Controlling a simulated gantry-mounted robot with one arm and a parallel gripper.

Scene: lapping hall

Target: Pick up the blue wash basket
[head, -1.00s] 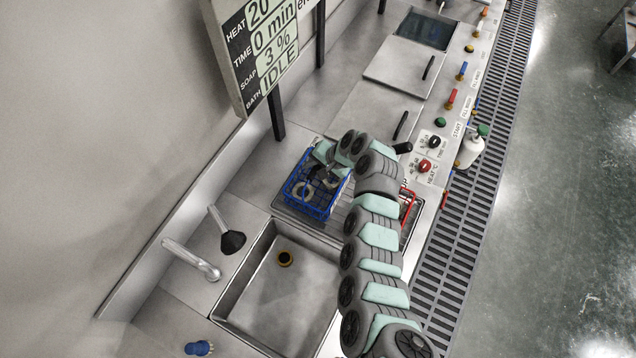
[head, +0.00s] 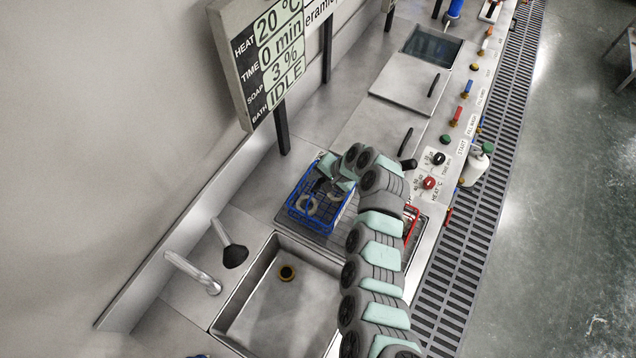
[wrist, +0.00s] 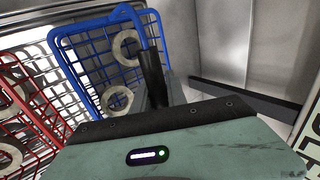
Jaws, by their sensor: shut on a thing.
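The blue wash basket (head: 292,208) is a wire basket on the dark draining grid beyond the sink, with pale rings inside. My gripper (head: 335,172) is over its far side, seen from above in the head view. In the wrist view the blue basket (wrist: 84,72) has a raised blue handle (wrist: 135,22), and my gripper (wrist: 150,68) is shut on that handle. Two pale rings (wrist: 116,99) show inside it. My gripper body hides the basket's lower part there. I cannot tell whether the basket is clear of the grid.
A red wire basket (head: 411,222) stands to the right, partly behind my arm; it shows close beside the blue one in the wrist view (wrist: 30,120). The sink (head: 290,290) with a tap (head: 195,272) is nearer. A display panel (head: 268,60) on posts stands behind.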

